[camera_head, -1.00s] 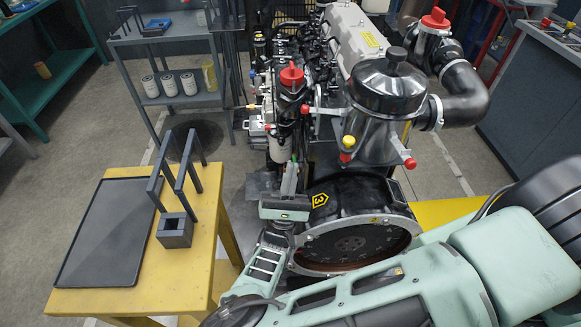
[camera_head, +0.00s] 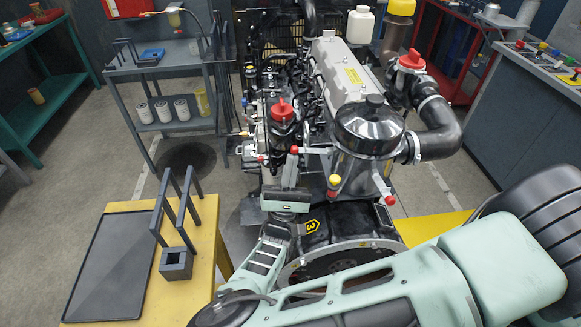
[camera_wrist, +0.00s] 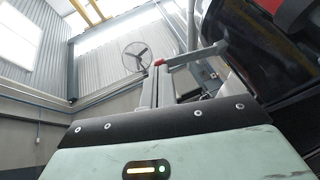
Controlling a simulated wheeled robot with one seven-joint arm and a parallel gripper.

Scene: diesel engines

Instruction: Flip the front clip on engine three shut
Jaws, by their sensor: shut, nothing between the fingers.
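Engine three carries a yellow "3" label (camera_head: 312,226) on its dark front housing. A black-lidded canister (camera_head: 368,130) stands on it. A pale lever-like clip with a red tip (camera_head: 318,150) sticks out left from the canister, roughly level. My gripper (camera_head: 292,153) is upright just left of the canister, shut and empty, with its fingertips at the clip's red end. In the wrist view the red-tipped clip (camera_wrist: 195,54) crosses close to the tips of my gripper (camera_wrist: 157,72); I cannot tell if they touch.
Other levers on the canister have a yellow tip (camera_head: 335,180) and a red tip (camera_head: 390,200). A red-capped filler (camera_head: 281,108) stands left of it. A yellow table (camera_head: 205,255) with a black tray (camera_head: 110,265) is at left. Black pipe (camera_head: 440,125) lies right.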

